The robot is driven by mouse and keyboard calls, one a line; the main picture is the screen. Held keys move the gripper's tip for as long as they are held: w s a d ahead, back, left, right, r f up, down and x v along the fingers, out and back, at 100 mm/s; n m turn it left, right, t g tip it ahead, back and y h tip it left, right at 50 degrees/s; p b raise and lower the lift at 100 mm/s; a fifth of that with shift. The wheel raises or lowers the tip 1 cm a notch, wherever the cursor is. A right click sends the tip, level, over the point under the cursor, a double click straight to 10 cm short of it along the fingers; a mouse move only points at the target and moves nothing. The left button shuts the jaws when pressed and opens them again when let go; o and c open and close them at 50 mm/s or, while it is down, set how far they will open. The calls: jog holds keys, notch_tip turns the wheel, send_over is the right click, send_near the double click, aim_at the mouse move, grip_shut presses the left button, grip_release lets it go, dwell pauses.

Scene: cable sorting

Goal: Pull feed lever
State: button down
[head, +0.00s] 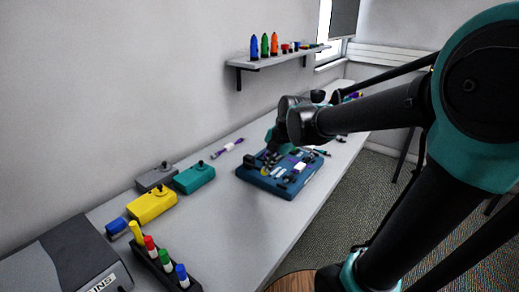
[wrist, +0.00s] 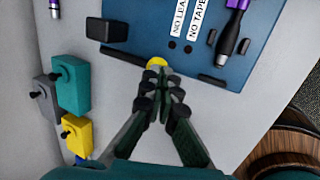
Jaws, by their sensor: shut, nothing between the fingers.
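A blue board (head: 258,183) lies on the table, and its near part shows in the wrist view (wrist: 235,72) with white labels reading "NO LEA" and "NO TAPE", cut off by the frame. A yellow round piece (wrist: 156,62) sits at the board's near edge; it also shows in the head view (head: 264,171). No part is marked as the feed lever, so I cannot tell whether this piece belongs to it. My gripper (wrist: 159,76) is shut and empty, its tips right at the yellow piece; contact is unclear. In the head view my gripper (head: 268,158) is over the board's left part.
Teal (head: 194,178), yellow (head: 152,206) and grey (head: 156,177) boxes with black knobs stand left of the board. A rack of coloured markers (head: 166,264) and a dark machine (head: 68,262) are nearer. A wall shelf (head: 272,61) hangs behind. Bare table separates boxes and board.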

jog(key=shift+d+f, duration=0.1)
jog(key=shift+f, duration=0.4)
